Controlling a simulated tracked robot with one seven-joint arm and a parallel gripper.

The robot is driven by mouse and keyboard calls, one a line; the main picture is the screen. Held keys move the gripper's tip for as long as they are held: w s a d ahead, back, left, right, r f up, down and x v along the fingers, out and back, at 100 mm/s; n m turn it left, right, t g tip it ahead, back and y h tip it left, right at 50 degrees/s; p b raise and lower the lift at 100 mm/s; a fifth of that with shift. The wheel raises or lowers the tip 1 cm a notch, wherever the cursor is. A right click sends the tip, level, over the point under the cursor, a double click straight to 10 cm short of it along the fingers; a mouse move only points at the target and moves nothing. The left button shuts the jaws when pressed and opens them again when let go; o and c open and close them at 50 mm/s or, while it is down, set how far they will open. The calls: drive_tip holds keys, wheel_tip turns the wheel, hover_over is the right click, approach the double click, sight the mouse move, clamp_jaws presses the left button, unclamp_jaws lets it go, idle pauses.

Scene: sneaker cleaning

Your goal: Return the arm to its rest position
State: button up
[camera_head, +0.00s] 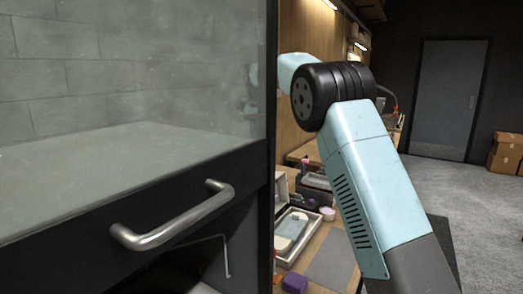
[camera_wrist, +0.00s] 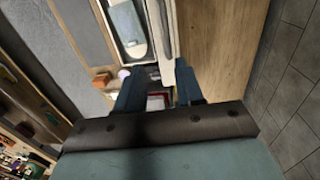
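My light blue arm with its black joint rises from the lower right in the head view, and its far end passes behind the edge of the glass-fronted cabinet. My gripper is hidden there. In the wrist view my gripper (camera_wrist: 158,82) shows two dark blue fingers standing apart, with nothing held between them. Beyond the fingers is a workbench (camera_wrist: 216,40), with an open case (camera_wrist: 146,55) holding a pale, shoe-shaped item (camera_wrist: 126,28). The same case (camera_head: 283,262) shows in the head view.
A cabinet with a metal handle (camera_head: 172,220) fills the left of the head view, close to my arm. A purple block (camera_head: 294,283) and a white cup (camera_head: 327,213) are on the bench. Cardboard boxes (camera_head: 506,154) stand right, by open grey floor (camera_head: 480,215) and a door (camera_head: 447,95).

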drive_tip(key=s+d+r+n+t, duration=0.1)
drive_tip(key=s+d+r, duration=0.2)
drive_tip(key=s+d, duration=0.35)
drive_tip(key=s+d+r+n+t+y, duration=0.1)
drive_tip(key=s+d+r, duration=0.1)
drive_tip(key=s+d, duration=0.45)
drive_tip(key=s+d+r+n+t, duration=0.1)
drive_tip(key=s+d+r, duration=0.2)
drive_tip(key=s+d, duration=0.35)
drive_tip(key=s+d+f+n+t, duration=0.1)
drive_tip(key=s+f, duration=0.3)
drive_tip(key=s, duration=0.5)
drive_tip(key=s+d+f+n+t, duration=0.1)
drive_tip(key=s+d+f, duration=0.2)
drive_tip(key=s, duration=0.6)
drive_tip(key=s+d+f+n+t, duration=0.1)
drive_tip(key=s+d+f, duration=0.1)
drive_tip(key=s+f, duration=0.3)
drive_tip(key=s, duration=0.4)
drive_tip(key=shift+s+d+f, duration=0.15)
drive_tip(key=shift+s+d, duration=0.05)
drive_tip(key=shift+s, duration=0.2)
